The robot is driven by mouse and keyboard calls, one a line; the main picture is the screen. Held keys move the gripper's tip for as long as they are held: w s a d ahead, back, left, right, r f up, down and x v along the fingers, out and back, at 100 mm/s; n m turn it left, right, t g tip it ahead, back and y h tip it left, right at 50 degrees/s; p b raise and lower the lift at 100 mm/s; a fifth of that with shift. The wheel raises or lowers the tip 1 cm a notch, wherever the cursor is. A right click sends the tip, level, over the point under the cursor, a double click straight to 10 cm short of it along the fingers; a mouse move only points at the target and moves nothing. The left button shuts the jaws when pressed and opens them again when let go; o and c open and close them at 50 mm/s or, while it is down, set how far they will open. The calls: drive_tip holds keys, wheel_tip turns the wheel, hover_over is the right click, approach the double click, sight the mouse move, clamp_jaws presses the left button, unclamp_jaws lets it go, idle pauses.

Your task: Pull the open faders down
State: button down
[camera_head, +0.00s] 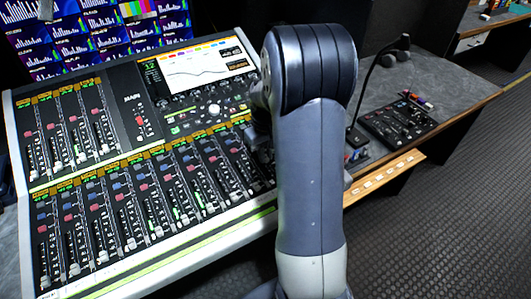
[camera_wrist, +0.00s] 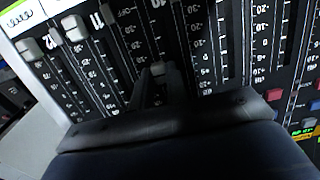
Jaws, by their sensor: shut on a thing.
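The mixing console (camera_head: 135,75) fills the left of the head view, with two banks of faders in vertical slots. My arm hides its right end and my gripper in that view. In the wrist view the panel appears upside down, and my gripper (camera_wrist: 157,82) is shut on a pale grey fader cap (camera_wrist: 158,68) between its dark fingertips. This cap sits partway along its slot. Two other pale caps, a left one (camera_wrist: 29,48) and a second one (camera_wrist: 74,29), sit at the upper left, near the green-edged border of the panel.
A screen (camera_head: 205,65) and knobs stand at the console's back, below a wall of monitors (camera_head: 95,35). A small control panel (camera_head: 397,120), headset (camera_head: 397,52) and gooseneck microphone (camera_head: 372,75) are on the right desk. The floor (camera_head: 440,200) at right is clear.

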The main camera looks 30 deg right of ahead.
drive_tip(key=s, duration=0.2)
drive_tip(key=s+b, duration=0.1)
drive_tip(key=s, duration=0.2)
drive_tip(key=s+f, duration=0.1)
drive_tip(key=s, duration=0.1)
drive_tip(key=shift+s+d+f, duration=0.1)
drive_tip(key=shift+s+d, duration=0.05)
drive_tip(key=shift+s, duration=0.1)
drive_tip(key=c, duration=1.6)
unclamp_jaws()
drive_tip(key=shift+s, duration=0.1)
drive_tip(key=shift+o, duration=1)
